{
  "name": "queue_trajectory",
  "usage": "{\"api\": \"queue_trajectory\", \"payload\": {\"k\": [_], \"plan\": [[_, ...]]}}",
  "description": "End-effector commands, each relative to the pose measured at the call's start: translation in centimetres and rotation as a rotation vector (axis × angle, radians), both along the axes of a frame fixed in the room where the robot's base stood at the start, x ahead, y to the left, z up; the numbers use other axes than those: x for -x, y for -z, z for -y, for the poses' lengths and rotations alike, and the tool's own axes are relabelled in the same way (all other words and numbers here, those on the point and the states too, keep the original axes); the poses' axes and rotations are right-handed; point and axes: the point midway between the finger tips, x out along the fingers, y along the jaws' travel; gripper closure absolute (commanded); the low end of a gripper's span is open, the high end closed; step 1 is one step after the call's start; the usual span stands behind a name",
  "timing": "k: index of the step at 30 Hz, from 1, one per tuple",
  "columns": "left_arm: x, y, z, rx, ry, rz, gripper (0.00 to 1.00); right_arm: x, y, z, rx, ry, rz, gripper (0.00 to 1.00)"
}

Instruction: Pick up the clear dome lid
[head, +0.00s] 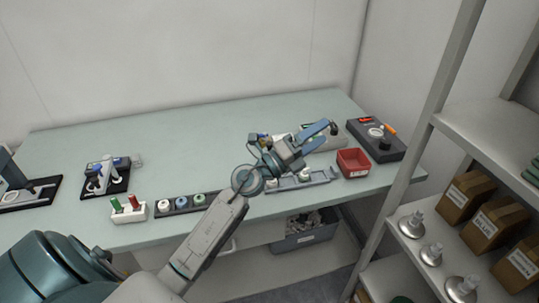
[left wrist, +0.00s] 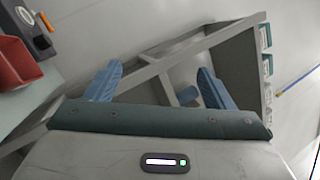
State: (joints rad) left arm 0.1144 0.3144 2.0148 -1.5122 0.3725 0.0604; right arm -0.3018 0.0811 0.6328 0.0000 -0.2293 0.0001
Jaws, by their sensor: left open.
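I cannot pick out a clear dome lid with certainty in either view. My left gripper (head: 320,136) is open and empty, with blue fingers, above the right half of the table in the head view. Its fingers point right, toward a grey device. In the left wrist view the open gripper (left wrist: 160,82) has nothing between its fingers except the distant shelf frame. The arm and gripper hide part of the table behind them. My right gripper is not in view.
A red bin (head: 354,163) and a dark device (head: 376,140) stand right of the gripper. A grey tray (head: 318,177) lies just below it. Several flanged pieces (head: 431,254) and brown boxes (head: 483,228) stand on the right shelf. The table's (head: 200,135) back middle is clear.

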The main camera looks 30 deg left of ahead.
Motion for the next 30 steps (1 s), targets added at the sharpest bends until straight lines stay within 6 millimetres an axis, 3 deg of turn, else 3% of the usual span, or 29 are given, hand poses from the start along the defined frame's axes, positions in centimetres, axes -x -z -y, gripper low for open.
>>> {"api": "queue_trajectory", "payload": {"k": [4,8,11,15,18,22,26,30], "plan": [[-3.1,2.1,1.4,-0.393,0.087,-0.044,0.23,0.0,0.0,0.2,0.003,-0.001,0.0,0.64],[-5.6,5.1,0.0,-0.718,0.126,-0.161,0.23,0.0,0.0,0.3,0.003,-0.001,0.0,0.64],[-7.2,7.1,-2.9,-0.944,0.133,-0.3,0.23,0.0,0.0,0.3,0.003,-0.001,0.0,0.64],[-8.2,8.9,-8.8,-1.2,0.113,-0.555,0.23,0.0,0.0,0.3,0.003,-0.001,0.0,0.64],[-7.9,9.1,-13.1,-1.319,0.085,-0.746,0.23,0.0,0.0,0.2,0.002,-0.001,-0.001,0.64],[-7.0,8.6,-17.1,-1.396,0.053,-0.944,0.23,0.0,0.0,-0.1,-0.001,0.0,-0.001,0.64],[-6.3,8.3,-18.9,-1.422,0.037,-1.046,0.23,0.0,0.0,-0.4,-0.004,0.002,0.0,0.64],[-6.6,9.5,-19.3,-1.425,0.038,-1.072,0.23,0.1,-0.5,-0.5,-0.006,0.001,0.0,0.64]]}}
